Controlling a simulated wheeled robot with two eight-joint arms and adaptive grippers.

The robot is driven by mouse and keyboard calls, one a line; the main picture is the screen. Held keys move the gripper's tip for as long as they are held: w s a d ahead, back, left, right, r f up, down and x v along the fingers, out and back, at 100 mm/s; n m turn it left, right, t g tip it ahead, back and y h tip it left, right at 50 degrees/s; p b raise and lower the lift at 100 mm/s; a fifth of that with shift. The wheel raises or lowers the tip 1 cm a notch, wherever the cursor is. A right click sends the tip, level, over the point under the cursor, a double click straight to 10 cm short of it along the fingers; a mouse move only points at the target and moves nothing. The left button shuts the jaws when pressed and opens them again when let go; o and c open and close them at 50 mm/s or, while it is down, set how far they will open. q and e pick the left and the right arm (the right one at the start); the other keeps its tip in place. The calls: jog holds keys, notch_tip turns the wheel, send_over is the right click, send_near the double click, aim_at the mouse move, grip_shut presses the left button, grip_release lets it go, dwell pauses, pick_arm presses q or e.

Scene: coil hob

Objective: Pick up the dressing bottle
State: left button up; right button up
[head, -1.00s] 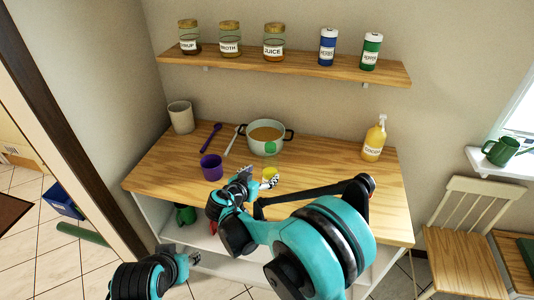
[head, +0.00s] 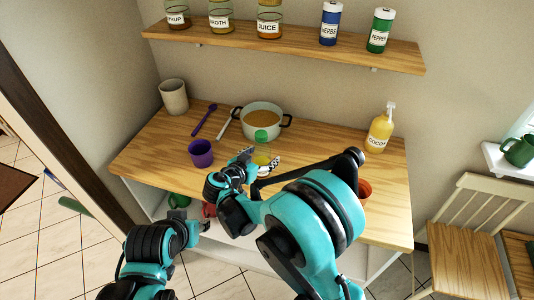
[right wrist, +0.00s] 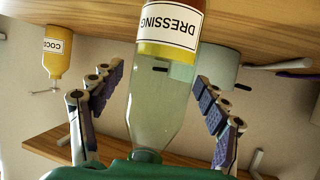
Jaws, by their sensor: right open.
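The dressing bottle (right wrist: 160,95) is clear with a pale greenish content and a white DRESSING label. It fills the middle of the right wrist view, which is upside down, with the counter at the top. My right gripper (right wrist: 158,112) is open, with one finger on each side of the bottle and visible gaps. In the head view the bottle (head: 262,158) is partly hidden by my right gripper (head: 258,162) near the counter's front. My left gripper (head: 200,229) is low, in front of the counter; its fingers are too small to judge.
A pot of soup (head: 262,120) stands just behind the bottle, and a purple cup (head: 201,153) to its left. A cocoa bottle (head: 380,128) stands at the right. A terracotta pot (head: 364,189) shows beside my right arm. Jars and shakers stand on the wall shelf (head: 290,46).

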aim_at(257, 150)
jog(key=shift+s+a+r, duration=0.15)
jog(key=shift+s, duration=0.15)
jog(key=c, duration=1.6)
pick_arm(q)
jog(key=shift+s+a, duration=0.1)
jog(key=shift+s, duration=0.1)
pick_arm(e)
jog(key=shift+o, duration=0.2)
notch_tip(257, 150, up, 4)
jog(key=shift+r+p, duration=0.2)
jog(key=shift+p, duration=0.75)
jog(key=s+d+r+p, duration=0.3)
jog(key=s+d+r, duration=0.35)
jog(key=d, duration=0.35)
pick_arm(q)
jog(key=r+b, duration=0.1)
jog(key=b, duration=0.2)
jog(key=shift+b, duration=0.4)
pick_arm(e)
jog(key=s+d+f+n+t+y, duration=0.1)
jog(key=d+f+n+y, duration=0.1)
jog(key=d+f, duration=0.3)
jog(key=d+y, duration=0.1)
jog(key=d, duration=0.2)
jog(key=shift+s+f+n+t, duration=0.2)
jog(key=shift+s+n+t, duration=0.1)
jog(key=shift+s+n, duration=0.1)
